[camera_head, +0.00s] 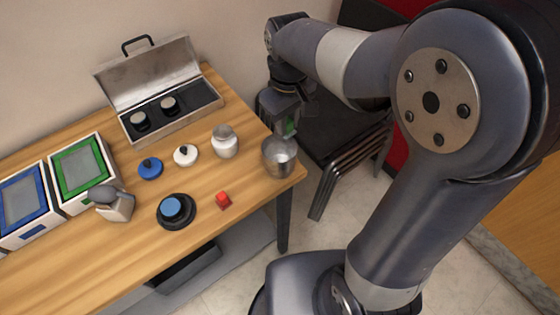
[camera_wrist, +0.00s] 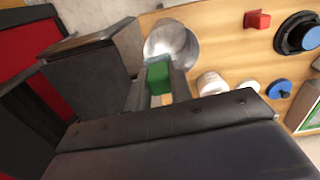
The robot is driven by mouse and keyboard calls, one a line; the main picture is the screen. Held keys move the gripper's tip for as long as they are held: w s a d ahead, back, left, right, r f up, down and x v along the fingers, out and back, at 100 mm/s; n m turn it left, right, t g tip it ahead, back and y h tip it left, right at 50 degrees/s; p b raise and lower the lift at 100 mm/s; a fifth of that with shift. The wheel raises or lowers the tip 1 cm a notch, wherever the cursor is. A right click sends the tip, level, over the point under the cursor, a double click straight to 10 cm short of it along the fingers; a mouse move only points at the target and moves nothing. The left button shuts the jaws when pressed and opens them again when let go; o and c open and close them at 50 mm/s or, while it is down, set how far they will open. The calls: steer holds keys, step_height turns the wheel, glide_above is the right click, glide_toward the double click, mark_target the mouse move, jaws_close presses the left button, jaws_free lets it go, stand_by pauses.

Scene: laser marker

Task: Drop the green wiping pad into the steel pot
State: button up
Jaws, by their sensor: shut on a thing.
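My gripper (camera_head: 287,124) is shut on the green wiping pad (camera_head: 289,128). The pad also shows as a green block between the fingers in the wrist view (camera_wrist: 159,78). The steel pot (camera_head: 279,158) stands open at the table's right corner. In the head view the gripper and pad appear just above and behind the pot. In the wrist view the pot (camera_wrist: 172,42) lies just beyond the pad, whose edge overlaps the pot's near rim in the picture. The pad's height above the pot is hard to tell. The fingers partly hide the pad.
A white lidded jar (camera_head: 225,142) stands left of the pot. A red block (camera_head: 223,200), a white-lidded knob (camera_head: 186,155) and a blue knob (camera_head: 150,168) are nearby. An open metal case (camera_head: 170,100) lies behind. Stacked black chairs (camera_head: 345,145) stand right of the table.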

steer(key=shift+f, duration=0.5)
steer(key=o, duration=1)
steer(key=shift+r, duration=0.1)
step_height(320, 180, up, 11)
steer(key=shift+f, duration=0.1)
steer(key=shift+f, duration=0.15)
step_height(320, 180, down, 10)
steer(key=shift+f, duration=0.1)
step_height(320, 180, up, 5)
steer(key=p, duration=0.4)
steer(key=shift+f, duration=0.1)
